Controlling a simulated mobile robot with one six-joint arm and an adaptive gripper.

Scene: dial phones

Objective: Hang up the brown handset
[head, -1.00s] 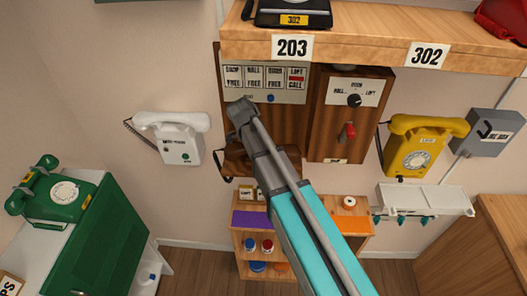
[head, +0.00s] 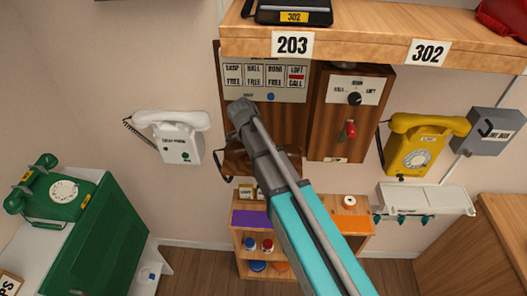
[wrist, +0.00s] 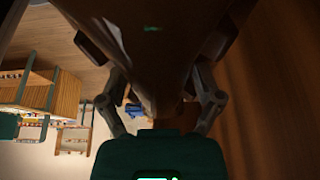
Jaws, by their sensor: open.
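The brown handset (head: 236,163) lies low on the wooden wall panel in the head view, mostly behind my arm. A cord loop hangs at its left end. In the wrist view a dark brown surface (wrist: 155,75) fills the middle between the fingers of my gripper (wrist: 155,48); I cannot tell whether it is the handset or another brown part. The fingers are apart, one on each side of it. Contact cannot be made out. In the head view the gripper's fingers are hidden. The wooden panel (head: 232,120) has a label plate (head: 265,80) above.
A wooden box with a red lever (head: 350,130) is right of the panel. A shelf (head: 380,42) juts out above. A white phone (head: 178,135) hangs left, a yellow phone (head: 418,148) right. A small rack (head: 340,222) stands below. A green phone (head: 55,192) is far left.

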